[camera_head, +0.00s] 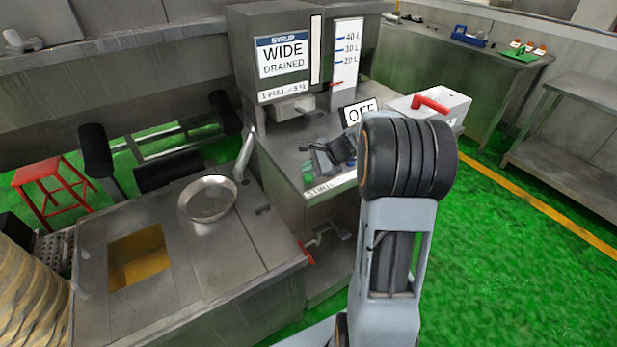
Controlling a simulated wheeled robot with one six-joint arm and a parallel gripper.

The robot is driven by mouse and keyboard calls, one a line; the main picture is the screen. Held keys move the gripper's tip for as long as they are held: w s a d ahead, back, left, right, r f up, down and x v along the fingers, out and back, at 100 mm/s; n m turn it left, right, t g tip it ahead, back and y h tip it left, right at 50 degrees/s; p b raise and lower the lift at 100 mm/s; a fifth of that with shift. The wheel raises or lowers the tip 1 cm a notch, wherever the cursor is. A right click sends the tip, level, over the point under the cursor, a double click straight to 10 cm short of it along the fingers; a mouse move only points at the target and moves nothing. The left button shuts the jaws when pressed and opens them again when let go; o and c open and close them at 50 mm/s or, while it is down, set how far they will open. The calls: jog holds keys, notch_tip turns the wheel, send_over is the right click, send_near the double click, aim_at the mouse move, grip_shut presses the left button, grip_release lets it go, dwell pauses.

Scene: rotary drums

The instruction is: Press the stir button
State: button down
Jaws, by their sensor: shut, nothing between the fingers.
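My gripper (322,160) is shut and empty, low over the counter beside the syrup machine, left of my arm's dark wrist. A sign reading OFF (358,112) stands behind the gripper, partly covered by my wrist. I cannot tell whether the fingertips touch anything.
The syrup machine (272,40) reads WIDE DRAINED, with a level gauge (346,60) beside it. A white box with a red handle (432,103) is right of my wrist. A metal bowl (211,198) sits on the left bench. Green floor is open at right.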

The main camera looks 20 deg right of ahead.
aim_at(309, 178)
jog(key=shift+f, duration=0.1)
dwell(0.6)
jog(key=shift+f+b, duration=0.3)
jog(key=shift+b, duration=0.1)
jog(key=shift+f+b, duration=0.5)
jog(key=shift+f, duration=0.15)
dwell(0.6)
jog(key=shift+r, duration=0.1)
jog(key=shift+r+p, duration=0.85)
jog(key=shift+r, duration=0.1)
jog(key=shift+r, duration=0.1)
notch_tip(309, 178, up, 5)
jog(key=p, duration=0.4)
dwell(0.9)
